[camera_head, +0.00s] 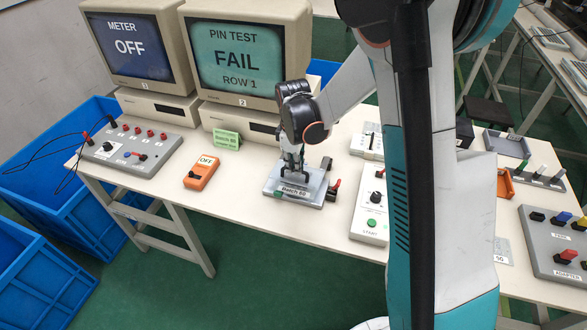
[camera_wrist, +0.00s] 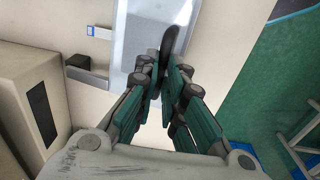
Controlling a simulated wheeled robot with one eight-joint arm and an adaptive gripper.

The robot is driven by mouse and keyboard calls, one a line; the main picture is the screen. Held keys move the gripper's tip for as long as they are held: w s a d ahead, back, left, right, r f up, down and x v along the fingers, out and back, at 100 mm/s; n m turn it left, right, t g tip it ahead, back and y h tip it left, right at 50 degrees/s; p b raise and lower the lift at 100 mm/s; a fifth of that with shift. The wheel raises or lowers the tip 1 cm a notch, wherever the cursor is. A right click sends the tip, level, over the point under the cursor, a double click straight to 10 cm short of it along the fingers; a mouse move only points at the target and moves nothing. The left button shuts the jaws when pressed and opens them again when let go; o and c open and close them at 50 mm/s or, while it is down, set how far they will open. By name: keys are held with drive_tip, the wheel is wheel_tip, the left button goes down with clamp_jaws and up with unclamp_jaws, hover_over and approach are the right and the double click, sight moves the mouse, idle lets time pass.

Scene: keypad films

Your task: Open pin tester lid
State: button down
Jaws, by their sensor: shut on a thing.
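The pin tester (camera_head: 277,190) is a low grey box near the front edge of the table, with a "Batch 80" label on its front. Its pale, glassy lid (camera_wrist: 132,40) looks flat over the box. My gripper (camera_head: 293,168) points down over the lid. In the wrist view its fingers (camera_wrist: 167,75) are shut on a dark upright handle (camera_wrist: 170,42) on the lid. The fingers hide the handle's lower part. A monitor (camera_head: 250,50) behind reads "PIN TEST FAIL ROW 1".
A red-tipped lever (camera_head: 333,189) stands close right of the tester. A panel with a green start button (camera_head: 371,222) is further right. An orange meter (camera_head: 201,173) and a grey socket box (camera_head: 132,148) lie left. My arm blocks part of the table's right side.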

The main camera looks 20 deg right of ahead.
drive_tip(key=w+d+r+p, duration=0.4)
drive_tip(key=w+d+r, duration=0.1)
drive_tip(key=w+r, duration=0.25)
drive_tip(key=w+d+g+y+p, duration=0.1)
drive_tip(key=w+d+g+y, duration=0.2)
drive_tip(key=w+d, duration=0.4)
drive_tip(key=shift+w+d+f+g+y, duration=0.2)
drive_tip(key=shift+w+f+g+y, duration=0.15)
drive_tip(key=shift+w+g, duration=0.5)
drive_tip(key=c, duration=1.8)
unclamp_jaws()
drive_tip(key=shift+c, duration=0.2)
drive_tip(key=shift+o, duration=0.8)
drive_tip(key=shift+w+d+f, duration=0.15)
drive_tip(key=shift+w+f, duration=0.3)
drive_tip(key=v, duration=1.2)
drive_tip(key=shift+a+r, duration=0.25)
drive_tip(key=shift+r, duration=0.1)
